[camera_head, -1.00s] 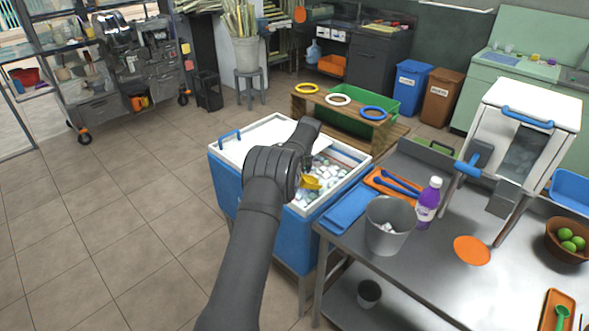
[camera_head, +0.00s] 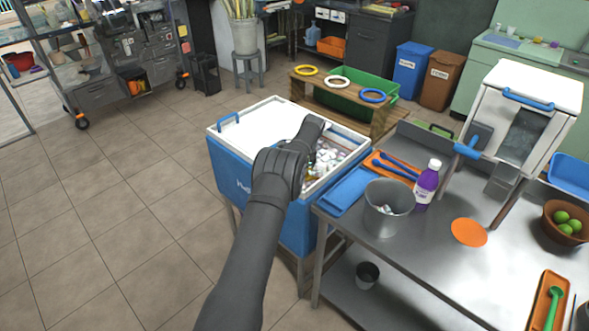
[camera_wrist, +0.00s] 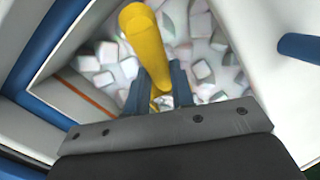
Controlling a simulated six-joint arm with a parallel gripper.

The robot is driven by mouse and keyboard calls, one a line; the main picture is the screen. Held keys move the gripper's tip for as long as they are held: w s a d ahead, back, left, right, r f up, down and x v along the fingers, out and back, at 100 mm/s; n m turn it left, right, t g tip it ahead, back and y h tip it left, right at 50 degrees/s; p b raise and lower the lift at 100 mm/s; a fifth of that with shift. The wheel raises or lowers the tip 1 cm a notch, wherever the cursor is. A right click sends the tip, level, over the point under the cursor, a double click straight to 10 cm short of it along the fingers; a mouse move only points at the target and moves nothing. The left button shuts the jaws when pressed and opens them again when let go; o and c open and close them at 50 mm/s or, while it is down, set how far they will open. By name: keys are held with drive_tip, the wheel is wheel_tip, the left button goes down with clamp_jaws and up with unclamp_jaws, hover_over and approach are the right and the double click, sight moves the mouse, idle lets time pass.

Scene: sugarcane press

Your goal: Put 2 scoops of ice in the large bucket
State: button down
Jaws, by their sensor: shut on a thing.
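The ice cooler (camera_head: 226,166) is blue and white and partly open, with ice cubes (camera_head: 336,158) in its right part. My gripper (camera_wrist: 158,88) is over the ice inside the cooler, shut on the yellow handle of a scoop (camera_wrist: 143,40). The scoop's bowl cannot be made out. In the head view my arm hides the gripper and scoop. Ice cubes (camera_wrist: 195,60) lie close beneath the gripper in the wrist view. The large grey metal bucket (camera_head: 384,222) stands upright on the steel table, right of the cooler, with some ice in it.
A purple bottle (camera_head: 427,186) stands right beside the bucket. A smaller metal cup (camera_head: 367,275) is on the lower shelf. The white ice crusher (camera_head: 520,115) stands farther right.

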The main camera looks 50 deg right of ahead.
drive_tip(key=shift+s+d, duration=0.25)
drive_tip(key=shift+d, duration=0.4)
drive_tip(key=shift+s+d, duration=0.25)
drive_tip(key=shift+d, duration=0.4)
drive_tip(key=w+a+r+h, duration=0.1)
drive_tip(key=a+r+h, duration=0.1)
drive_tip(key=r, duration=0.6)
drive_tip(key=w+a+r+g+h, duration=0.1)
drive_tip(key=a+r, duration=0.3)
drive_tip(key=r, duration=0.5)
drive_tip(key=shift+r+h, duration=0.15)
drive_tip(key=shift+h, duration=0.35)
drive_tip(key=shift+w, duration=0.1)
drive_tip(key=c, duration=1.8)
unclamp_jaws()
drive_tip(key=shift+c, duration=0.2)
clamp_jaws()
